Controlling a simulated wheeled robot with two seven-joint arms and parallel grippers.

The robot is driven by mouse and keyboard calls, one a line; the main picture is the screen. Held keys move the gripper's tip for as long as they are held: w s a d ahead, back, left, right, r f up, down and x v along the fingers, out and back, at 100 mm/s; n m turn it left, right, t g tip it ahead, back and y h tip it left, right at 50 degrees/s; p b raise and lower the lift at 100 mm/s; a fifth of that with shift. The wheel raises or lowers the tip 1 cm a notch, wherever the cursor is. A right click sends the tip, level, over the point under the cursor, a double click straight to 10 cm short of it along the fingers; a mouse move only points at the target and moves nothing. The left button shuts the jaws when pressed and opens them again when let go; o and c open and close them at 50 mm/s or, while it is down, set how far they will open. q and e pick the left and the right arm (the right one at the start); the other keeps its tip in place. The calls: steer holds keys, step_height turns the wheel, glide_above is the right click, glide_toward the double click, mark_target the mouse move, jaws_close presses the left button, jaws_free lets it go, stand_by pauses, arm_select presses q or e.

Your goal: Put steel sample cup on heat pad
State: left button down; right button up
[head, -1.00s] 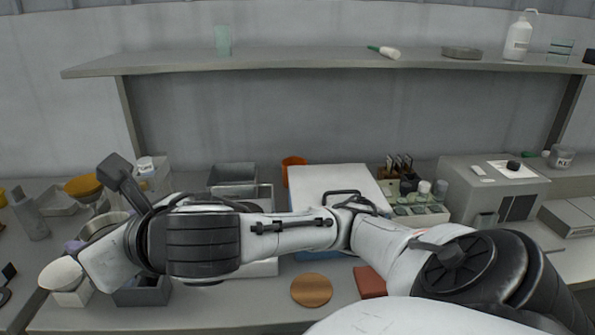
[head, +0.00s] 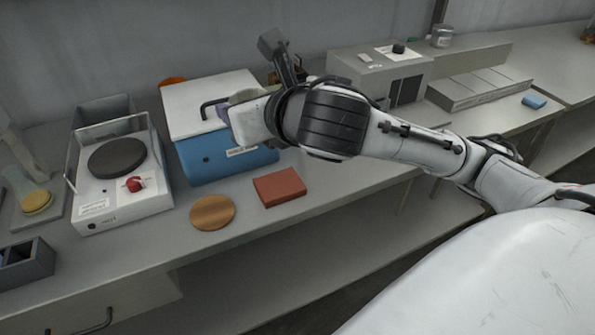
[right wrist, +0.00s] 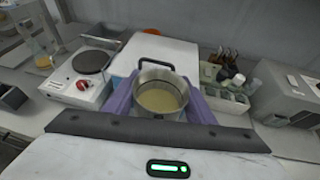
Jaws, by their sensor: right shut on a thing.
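The steel sample cup (right wrist: 160,98) is a round metal cup with yellowish liquid in it. It sits upright between the purple fingers of my right gripper (right wrist: 161,102), which is shut on it. In the head view the right gripper (head: 226,113) is over the front of a blue box, and my wrist hides most of the cup. A flat brick-red square pad (head: 280,187) lies bare on the bench in front of that box, right of a round wooden disc (head: 212,212). My left gripper is out of view.
The blue box (head: 215,163) has a white lid with a black handle. A white hot plate (head: 125,204) with a dark round top and red knob stands left of it. A grey instrument (head: 375,70) stands at the back right. Bench right of the red pad is clear.

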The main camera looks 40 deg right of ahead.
steer(key=w+d+f+m+h+b, duration=0.1)
steer(key=d+f+h+b, duration=0.15)
steer(key=d+f, duration=0.3)
steer(key=b, duration=0.3)
glide_above(275, 176)
steer(key=shift+y, duration=0.45)
step_height(275, 176, down, 6)
steer(key=shift+r, duration=0.15)
step_height(275, 176, down, 4)
steer(key=shift+f+b, duration=0.15)
steer(key=shift+b, duration=0.25)
steer(key=o, duration=1.2)
steer(key=shift+f, duration=0.1)
steer(key=shift+c, duration=0.2)
